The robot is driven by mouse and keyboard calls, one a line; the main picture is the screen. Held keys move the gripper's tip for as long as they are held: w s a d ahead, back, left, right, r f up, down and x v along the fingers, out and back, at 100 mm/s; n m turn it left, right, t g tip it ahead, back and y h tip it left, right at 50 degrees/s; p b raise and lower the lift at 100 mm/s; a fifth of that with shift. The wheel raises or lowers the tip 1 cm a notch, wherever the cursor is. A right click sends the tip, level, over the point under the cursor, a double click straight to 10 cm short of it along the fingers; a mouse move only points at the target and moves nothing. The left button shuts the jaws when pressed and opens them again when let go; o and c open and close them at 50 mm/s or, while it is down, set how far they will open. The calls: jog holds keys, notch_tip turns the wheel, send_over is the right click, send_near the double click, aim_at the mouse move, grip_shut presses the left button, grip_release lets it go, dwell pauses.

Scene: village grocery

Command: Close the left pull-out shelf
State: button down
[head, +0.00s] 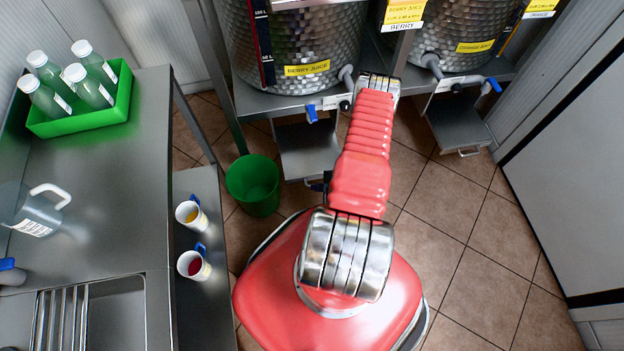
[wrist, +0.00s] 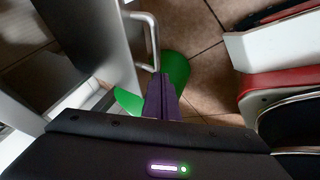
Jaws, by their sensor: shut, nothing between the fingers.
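The left pull-out shelf (head: 308,150) is a grey metal tray sticking out below the left berry juice tank. In the wrist view the shelf (wrist: 92,38) is at the left, with its bar handle (wrist: 148,38) on its front edge. My gripper (wrist: 160,78) is shut and empty. Its fingertips appear close to the near end of the handle; I cannot tell whether they touch. In the head view my red arm hides most of the gripper and the right side of the shelf.
A second pull-out shelf (head: 452,118) stands out under the right tank (head: 450,30). A green bucket (head: 253,184) stands on the floor left of my arm. Two cups (head: 192,215) stand on a low shelf beside the counter (head: 105,190). Tiled floor is free at the right.

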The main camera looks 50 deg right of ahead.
aim_at(306, 179)
jog(key=w, duration=0.1)
jog(key=w+d+f, duration=0.1)
jog(key=w, duration=0.1)
jog(key=shift+w+d+f, duration=0.2)
jog(key=shift+w+d, duration=0.05)
jog(key=shift+d, duration=0.05)
jog(key=shift+w+d, duration=0.3)
jog(key=shift+w, duration=0.15)
jog(key=shift+w, duration=0.15)
